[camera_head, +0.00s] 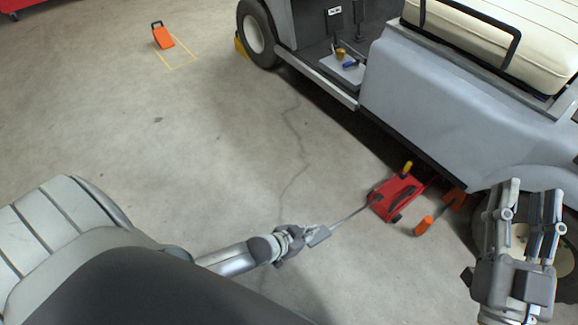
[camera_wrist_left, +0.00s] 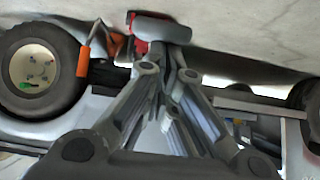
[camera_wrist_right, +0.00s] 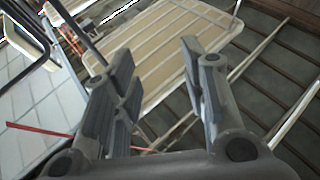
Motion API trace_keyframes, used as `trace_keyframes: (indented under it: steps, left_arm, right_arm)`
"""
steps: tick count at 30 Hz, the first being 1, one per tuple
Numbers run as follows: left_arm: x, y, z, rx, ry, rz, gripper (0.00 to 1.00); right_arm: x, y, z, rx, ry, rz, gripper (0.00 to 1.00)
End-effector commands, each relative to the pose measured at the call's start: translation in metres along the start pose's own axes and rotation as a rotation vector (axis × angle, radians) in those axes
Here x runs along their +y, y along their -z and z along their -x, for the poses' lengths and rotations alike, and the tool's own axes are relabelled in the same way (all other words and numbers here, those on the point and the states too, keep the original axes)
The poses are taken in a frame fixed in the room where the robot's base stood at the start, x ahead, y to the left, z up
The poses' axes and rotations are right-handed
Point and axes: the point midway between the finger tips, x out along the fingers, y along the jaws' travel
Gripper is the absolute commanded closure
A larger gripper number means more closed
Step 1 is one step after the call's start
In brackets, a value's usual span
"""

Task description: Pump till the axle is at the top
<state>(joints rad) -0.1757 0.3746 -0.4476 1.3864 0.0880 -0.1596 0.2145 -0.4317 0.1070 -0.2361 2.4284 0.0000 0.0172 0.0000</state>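A red floor jack (camera_head: 396,198) stands on the concrete beside the cart (camera_head: 440,100), its far end reaching towards the cart's underside. Its thin lever (camera_head: 352,216) slopes out to the left and ends in a grey grip (camera_head: 319,236). My left gripper (camera_head: 303,237) is shut on that grip. The grip also shows at the fingertips in the left wrist view (camera_wrist_left: 165,28). My right gripper (camera_head: 522,205) is open and empty, raised in front of the cart's wheel. Its spread fingers show in the right wrist view (camera_wrist_right: 160,75). The axle is hidden under the cart.
An orange-handled stand (camera_head: 440,210) is close to the jack's right, near the wheel (camera_head: 515,245). An orange block (camera_head: 162,36) stands by a yellow floor outline (camera_head: 178,67). A yellow chock (camera_head: 241,46) is at the far wheel. The floor left of the jack is clear.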

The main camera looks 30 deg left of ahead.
Motion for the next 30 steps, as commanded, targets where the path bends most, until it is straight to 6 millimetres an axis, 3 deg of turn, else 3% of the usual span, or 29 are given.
trace_keyframes:
  steps: [8,18,30]
  left_arm:
    - [0.001,-0.007,0.027,-0.005,-0.001,0.0,1.0]
    - [0.0,-0.013,0.059,-0.002,-0.001,0.0,1.0]
    - [0.0,-0.019,0.081,0.001,-0.001,0.0,1.0]
  right_arm:
    - [0.007,-0.045,0.008,-0.267,-0.014,0.009,0.6]
    - [0.015,-0.096,0.039,-0.591,-0.033,0.015,0.6]
    - [0.021,-0.126,0.073,-0.818,-0.048,0.016,0.6]
